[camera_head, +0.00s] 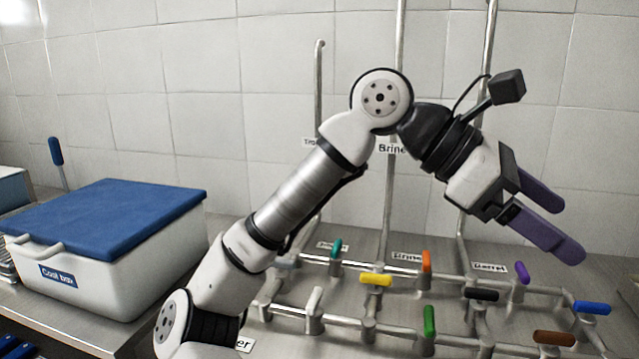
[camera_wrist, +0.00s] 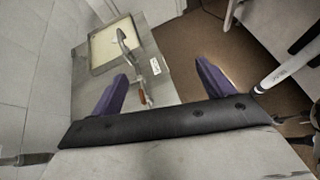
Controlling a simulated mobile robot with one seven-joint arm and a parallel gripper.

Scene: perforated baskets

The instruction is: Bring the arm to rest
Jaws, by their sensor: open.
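My arm is raised and bent over the metal counter in the head view. My gripper (camera_head: 568,228) is at its end on the right, above the pipes and coloured valve handles. Its two purple fingers are apart and point down to the right, with nothing between them. In the wrist view the gripper (camera_wrist: 165,85) also shows open and empty.
A white cool box (camera_head: 120,262) with a blue lid stands at the left. Pipes carry several valve handles, including yellow (camera_head: 376,279), green (camera_head: 429,320), orange (camera_head: 426,260) and blue (camera_head: 592,307). Upright pipes (camera_head: 319,90) stand before the tiled wall.

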